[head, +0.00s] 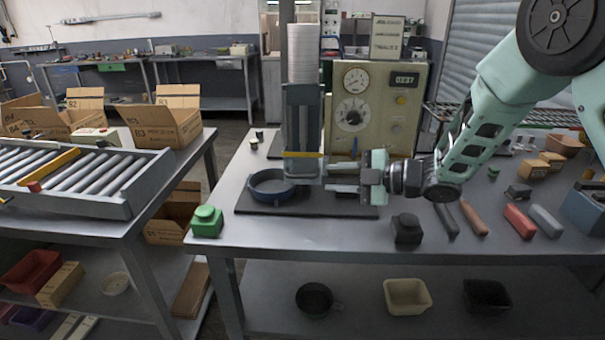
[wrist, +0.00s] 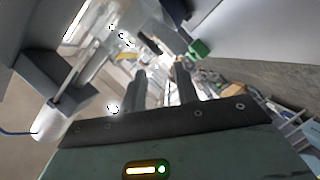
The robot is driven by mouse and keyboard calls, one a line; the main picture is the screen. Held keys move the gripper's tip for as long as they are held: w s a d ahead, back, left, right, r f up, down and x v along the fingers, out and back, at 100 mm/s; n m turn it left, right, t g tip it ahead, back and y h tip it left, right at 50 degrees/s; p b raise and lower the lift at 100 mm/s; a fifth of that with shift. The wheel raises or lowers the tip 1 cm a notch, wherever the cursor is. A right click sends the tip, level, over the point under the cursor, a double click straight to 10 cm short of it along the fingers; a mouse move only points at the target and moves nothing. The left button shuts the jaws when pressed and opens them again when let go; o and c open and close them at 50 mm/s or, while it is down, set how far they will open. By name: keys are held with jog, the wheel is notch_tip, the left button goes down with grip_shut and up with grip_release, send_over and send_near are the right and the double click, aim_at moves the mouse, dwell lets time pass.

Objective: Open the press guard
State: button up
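The press stands on the bench, with a dark grey upright panel that looks like its guard (head: 303,118). A yellow strip (head: 303,154) runs along the panel's lower edge, so the guard appears lowered. A blue round pan (head: 270,186) sits on the dark base plate (head: 250,208) below and left of it. My gripper (head: 328,177) points left, just right of the guard's lower end and low over the plate. Its two fingers are apart in the wrist view (wrist: 162,78), with nothing clearly between them. Whether a fingertip touches the guard cannot be told.
A control box (head: 375,105) with dials stands behind my gripper. A green block (head: 207,221) and a black block (head: 407,228) sit near the bench's front edge. Several tools lie to the right. A roller conveyor (head: 80,180) is at the left.

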aim_at(307, 177)
jog(key=p+x, duration=0.1)
jog(key=x, duration=0.7)
jog(key=shift+w+a+f, duration=0.1)
jog(key=shift+a, duration=0.15)
grip_shut()
